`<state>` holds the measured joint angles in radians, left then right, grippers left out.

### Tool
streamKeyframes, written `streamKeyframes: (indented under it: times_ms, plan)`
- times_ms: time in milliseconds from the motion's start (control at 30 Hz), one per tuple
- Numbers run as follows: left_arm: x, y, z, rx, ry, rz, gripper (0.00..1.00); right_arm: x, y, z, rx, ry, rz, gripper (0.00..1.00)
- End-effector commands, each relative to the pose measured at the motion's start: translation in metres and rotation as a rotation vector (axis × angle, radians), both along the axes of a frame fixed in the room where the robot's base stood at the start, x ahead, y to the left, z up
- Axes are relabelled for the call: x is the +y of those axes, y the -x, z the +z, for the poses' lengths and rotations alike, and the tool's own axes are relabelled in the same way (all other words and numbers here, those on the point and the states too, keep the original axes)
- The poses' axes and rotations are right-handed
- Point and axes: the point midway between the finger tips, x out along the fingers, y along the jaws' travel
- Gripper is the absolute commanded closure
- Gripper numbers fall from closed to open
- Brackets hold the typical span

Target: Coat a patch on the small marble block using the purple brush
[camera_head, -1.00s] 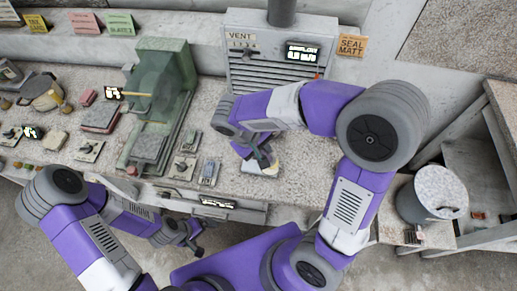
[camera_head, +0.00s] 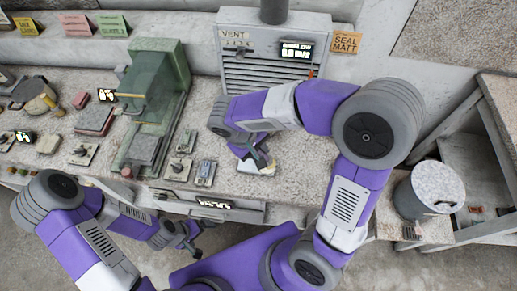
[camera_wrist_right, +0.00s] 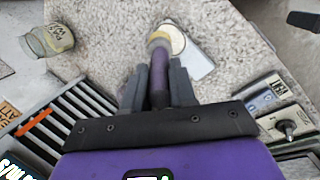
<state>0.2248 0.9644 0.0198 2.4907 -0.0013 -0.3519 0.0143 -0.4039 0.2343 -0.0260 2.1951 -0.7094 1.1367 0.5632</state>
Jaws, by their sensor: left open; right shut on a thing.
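My right gripper (camera_wrist_right: 158,88) is shut on the purple brush (camera_wrist_right: 159,70), whose pale yellow end points away from me. A round cream-coloured disc shape (camera_wrist_right: 174,38) shows at the brush end; I cannot tell whether they touch. A small white block (camera_wrist_right: 198,62) lies flat on the speckled worktop, partly hidden by the brush and gripper. In the head view my right gripper (camera_head: 261,158) is just over the white block (camera_head: 257,168). My left gripper (camera_head: 194,241) is open and empty, low in front of the bench edge.
A grey vent unit (camera_head: 278,60) and a green machine (camera_head: 155,85) stand behind and left. A grey bucket (camera_head: 430,190) is at the right. Worktop right of the block is clear.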

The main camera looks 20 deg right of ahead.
Motion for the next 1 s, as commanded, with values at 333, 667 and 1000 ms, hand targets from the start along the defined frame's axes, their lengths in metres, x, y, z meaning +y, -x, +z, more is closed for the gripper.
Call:
streamKeyframes:
  times_ms: [333, 667, 1000]
  plan:
    - [0.000, 0.000, -0.005, 0.000, 0.000, 0.000, 0.00, 0.000, 0.000, -0.005, 0.000, 0.000, 0.000, 1.00]
    - [0.000, 0.000, -0.006, 0.000, 0.000, 0.000, 0.00, -0.010, 0.006, -0.005, -0.001, 0.000, 0.000, 1.00]
    - [0.000, 0.000, -0.006, 0.000, 0.000, 0.000, 0.00, -0.008, 0.005, -0.005, 0.000, 0.000, 0.001, 1.00]
